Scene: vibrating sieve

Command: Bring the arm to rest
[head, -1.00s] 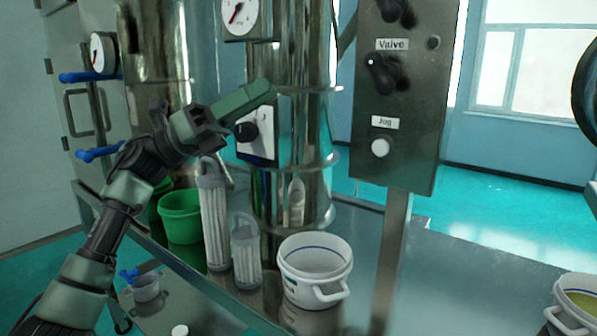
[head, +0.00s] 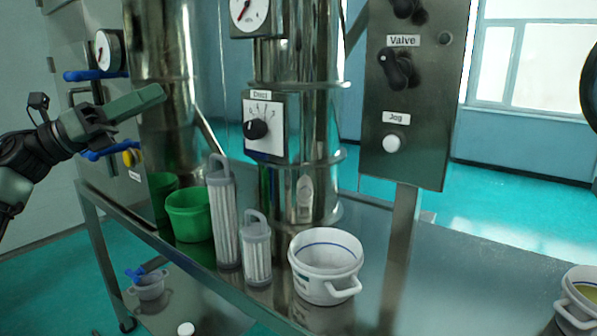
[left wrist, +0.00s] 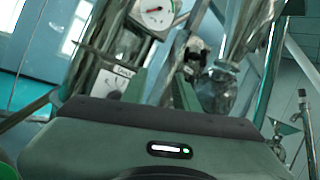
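My left gripper (head: 138,103) is raised at the left of the head view, in front of the steel cylinder and the cabinet. It is empty and apart from the dial box. In the left wrist view its two green fingers (left wrist: 160,90) stand apart with a gap between them, so it is open. The black knob (head: 256,129) on the white dial box (head: 264,125) is in full view, with nothing touching it. My right gripper is not in view.
A steel bench (head: 405,290) carries a green bucket (head: 189,222), two ribbed filter cartridges (head: 226,225) and a white pot (head: 325,270). The control panel (head: 418,100) with valve knob and Jog button stands right. Blue handles (head: 95,75) jut from the cabinet near my left gripper.

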